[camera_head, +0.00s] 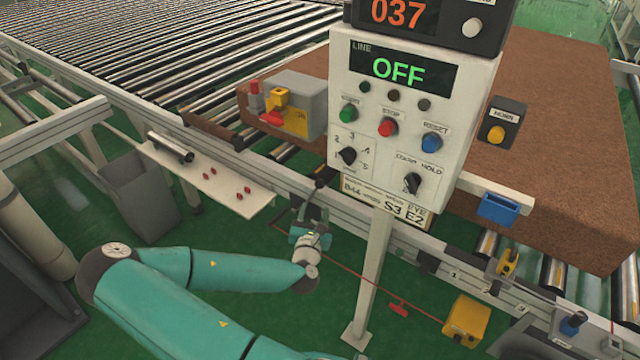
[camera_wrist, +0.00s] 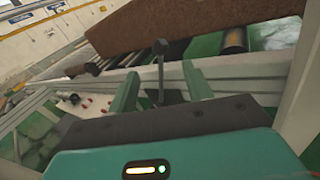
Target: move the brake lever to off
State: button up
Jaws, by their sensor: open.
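A dark lever with a round black knob (camera_wrist: 160,52) stands upright in the wrist view, and I take it for the brake lever. It also shows in the head view (camera_head: 320,184) at the conveyor's side rail, just left of the control panel post. My gripper (camera_wrist: 162,86) is open, with one green finger on each side of the lever's shaft and gaps between. In the head view my gripper (camera_head: 311,222) is just below the lever. The lever's base is partly hidden by my gripper, and I cannot read any marking beside it.
The control panel (camera_head: 340,100) on a white post (camera_head: 374,270) stands close on the right, its display reading OFF. A brown mattress (camera_head: 540,120) lies on the rollers behind. A white shelf (camera_head: 180,170) with red pieces is at left. A red cord with a handle (camera_head: 398,308) runs below.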

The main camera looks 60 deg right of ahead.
aim_at(319, 187)
jog(key=x, duration=1.3)
jog(key=shift+c, duration=0.2)
grip_shut()
